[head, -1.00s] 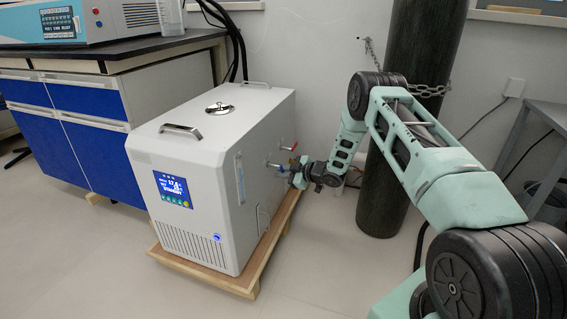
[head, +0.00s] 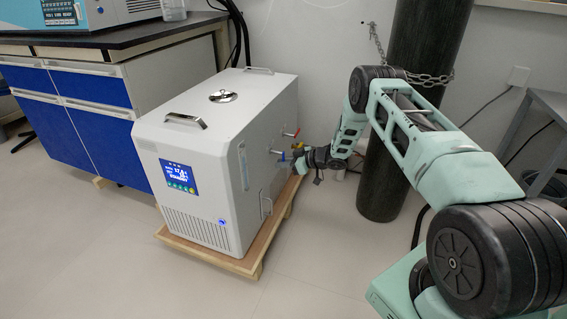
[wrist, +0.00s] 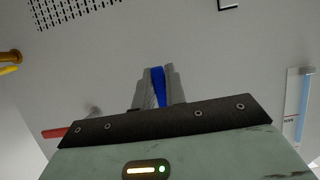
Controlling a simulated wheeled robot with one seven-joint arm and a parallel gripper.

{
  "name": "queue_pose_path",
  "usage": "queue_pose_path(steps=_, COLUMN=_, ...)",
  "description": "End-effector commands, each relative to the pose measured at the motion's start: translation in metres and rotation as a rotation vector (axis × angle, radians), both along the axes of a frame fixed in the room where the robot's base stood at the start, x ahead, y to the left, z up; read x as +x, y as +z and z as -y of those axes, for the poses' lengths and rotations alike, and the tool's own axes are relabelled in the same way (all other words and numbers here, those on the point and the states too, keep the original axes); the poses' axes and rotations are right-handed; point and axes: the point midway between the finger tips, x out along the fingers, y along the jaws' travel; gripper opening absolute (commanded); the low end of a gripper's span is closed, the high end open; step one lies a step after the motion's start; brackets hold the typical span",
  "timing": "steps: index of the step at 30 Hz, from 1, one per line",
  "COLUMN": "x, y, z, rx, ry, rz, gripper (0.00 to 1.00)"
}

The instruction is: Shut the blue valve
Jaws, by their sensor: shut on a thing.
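The blue valve (wrist: 158,87) has a blue handle that stands between my gripper's two grey fingers in the wrist view. My gripper (wrist: 158,70) is shut on this handle. In the head view, my gripper (head: 297,153) is at the right side of the white chiller box (head: 207,137), just below a red valve (head: 292,133). The blue handle is small there and partly hidden by the gripper. The red handle (wrist: 55,132) also shows at the left of the wrist view, apart from the fingers.
A yellow-handled fitting (wrist: 10,62) shows at the wrist view's left edge. The chiller stands on a wooden pallet (head: 250,262). A dark gas cylinder (head: 405,165), chained, stands close behind my arm. A blue lab bench (head: 85,130) is at left. The floor in front is clear.

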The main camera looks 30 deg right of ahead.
Motion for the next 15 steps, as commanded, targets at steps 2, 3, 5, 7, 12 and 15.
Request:
queue_pose_path(steps=2, x=-0.0011, y=-0.0013, z=0.0001, rx=0.002, ry=-0.001, rz=-0.004, gripper=0.0)
queue_pose_path(steps=3, x=-0.0011, y=-0.0013, z=0.0001, rx=0.002, ry=-0.001, rz=-0.004, gripper=0.0)
queue_pose_path(steps=5, x=-0.0011, y=-0.0013, z=0.0001, rx=0.002, ry=-0.001, rz=-0.004, gripper=0.0)
queue_pose_path(steps=7, x=-0.0012, y=-0.0013, z=0.0, rx=0.002, ry=-0.001, rz=-0.004, gripper=0.0)
queue_pose_path(steps=12, x=-0.0011, y=-0.0011, z=0.0001, rx=0.001, ry=0.0, rz=-0.004, gripper=0.35)
queue_pose_path(steps=15, x=-0.0008, y=-0.0008, z=0.0, rx=0.001, ry=0.0, rz=-0.002, gripper=0.35)
